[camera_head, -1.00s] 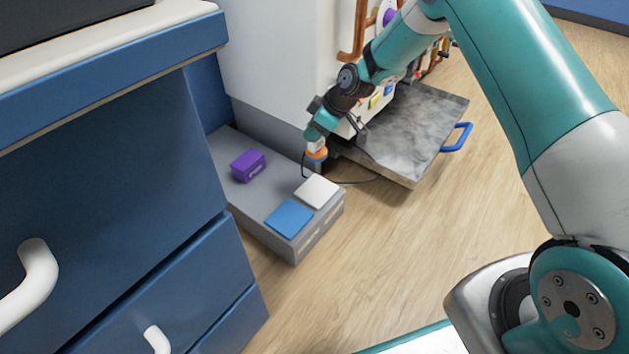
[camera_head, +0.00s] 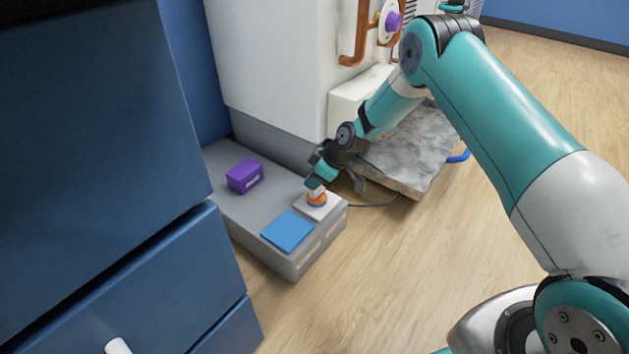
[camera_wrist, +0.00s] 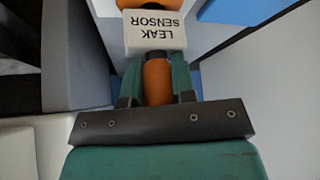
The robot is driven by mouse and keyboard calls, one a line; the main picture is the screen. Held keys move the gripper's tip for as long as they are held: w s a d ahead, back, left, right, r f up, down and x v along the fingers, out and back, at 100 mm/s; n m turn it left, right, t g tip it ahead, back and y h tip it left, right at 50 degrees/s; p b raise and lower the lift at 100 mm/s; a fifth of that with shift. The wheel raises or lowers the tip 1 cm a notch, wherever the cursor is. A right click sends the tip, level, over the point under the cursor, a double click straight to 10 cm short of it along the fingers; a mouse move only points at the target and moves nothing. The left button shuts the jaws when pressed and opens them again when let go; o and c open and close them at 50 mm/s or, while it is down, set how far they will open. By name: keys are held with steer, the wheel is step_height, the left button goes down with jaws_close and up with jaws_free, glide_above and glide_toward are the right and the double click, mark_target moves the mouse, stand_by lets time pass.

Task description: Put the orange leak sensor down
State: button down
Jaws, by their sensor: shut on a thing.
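The orange leak sensor (camera_head: 317,199) is held in my gripper (camera_head: 315,188), low at the front right of the grey plinth. It is over the white square pad (camera_head: 327,206); whether its underside touches the pad I cannot tell. In the wrist view my gripper (camera_wrist: 157,85) is shut on the sensor's orange body (camera_wrist: 157,82). A white label reading "LEAK SENSOR" faces the camera upside down. The gripper covers part of the sensor in the head view.
A blue square pad (camera_head: 287,231) lies left of the white one on the grey plinth (camera_head: 240,212). A purple box (camera_head: 245,176) stands farther back. A blue drawer cabinet (camera_head: 100,200) fills the left. A grey slab (camera_head: 410,150) lies behind the arm. A thin cable crosses the floor.

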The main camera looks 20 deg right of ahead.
steer(key=shift+f, duration=0.1)
steer(key=c, duration=0.9)
jaws_free()
steer(key=shift+c, duration=0.2)
